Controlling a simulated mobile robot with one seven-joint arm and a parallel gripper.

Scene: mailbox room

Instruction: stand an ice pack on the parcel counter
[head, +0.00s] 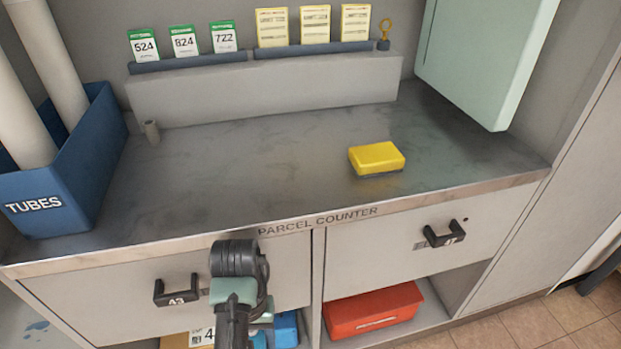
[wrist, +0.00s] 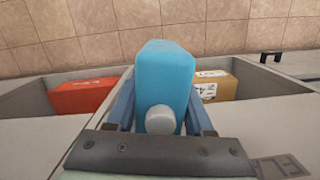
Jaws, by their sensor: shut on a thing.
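A bright blue ice pack (wrist: 165,75) with a round white cap (wrist: 160,119) is held in my gripper (wrist: 160,108), its two blue fingers on either side. The cap points toward the wrist camera. My wrist (head: 236,275) shows in the head view in front of the counter, and the fingers there are mostly hidden. Some blue shows low beside it, and I cannot tell how much of that is the pack. The parcel counter (head: 240,185) has a grey top with wide bare areas.
A yellow block (head: 376,158) lies right of centre on the counter. A pale green cabinet (head: 490,60) overhangs the back right. Drawer handles (head: 176,290) stick out in front. A red box (head: 372,310) sits below.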

